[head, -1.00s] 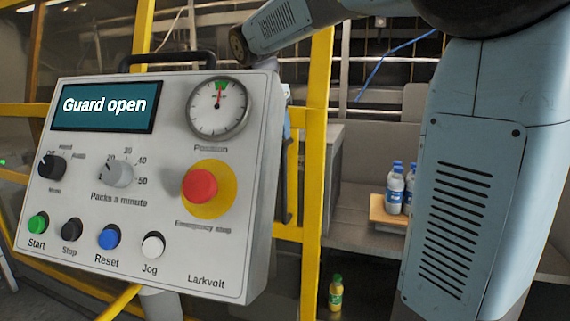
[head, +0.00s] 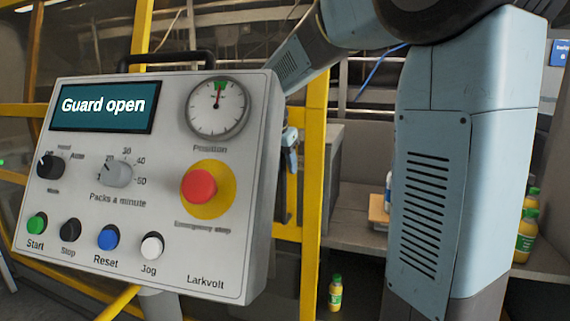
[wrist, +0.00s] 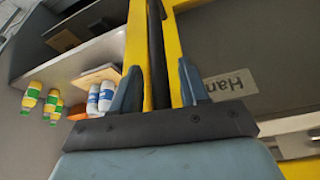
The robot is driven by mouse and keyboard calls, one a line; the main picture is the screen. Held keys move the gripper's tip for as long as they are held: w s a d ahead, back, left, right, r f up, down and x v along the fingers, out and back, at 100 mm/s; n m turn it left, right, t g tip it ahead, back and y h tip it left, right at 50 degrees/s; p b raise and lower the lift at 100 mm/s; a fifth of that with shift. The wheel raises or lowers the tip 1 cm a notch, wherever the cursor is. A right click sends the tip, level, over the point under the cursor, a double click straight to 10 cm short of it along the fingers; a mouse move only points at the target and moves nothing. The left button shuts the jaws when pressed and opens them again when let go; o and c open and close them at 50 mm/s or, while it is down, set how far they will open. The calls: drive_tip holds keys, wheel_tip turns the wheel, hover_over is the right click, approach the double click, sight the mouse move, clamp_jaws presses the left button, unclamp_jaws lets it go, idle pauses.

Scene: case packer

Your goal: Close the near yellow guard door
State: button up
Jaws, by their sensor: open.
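The yellow guard door frame (wrist: 172,60) runs up the middle of the wrist view, with a dark upright bar (wrist: 156,55) along it. My gripper (wrist: 160,85) is open, one blue finger on each side of the yellow frame and dark bar. I cannot tell whether either finger touches them. In the head view, yellow framing (head: 312,165) stands behind the control panel, and a small part of my gripper (head: 290,138) shows beside it; the panel hides the rest. The panel's screen (head: 103,106) reads "Guard open".
The grey control panel (head: 170,262) stands close in front, with a red emergency stop (head: 198,186). A small yellow bottle (head: 335,293) stands low beside the post. Green-and-yellow bottles (head: 525,240) stand at right.

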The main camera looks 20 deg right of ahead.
clamp_jaws()
idle(0.3)
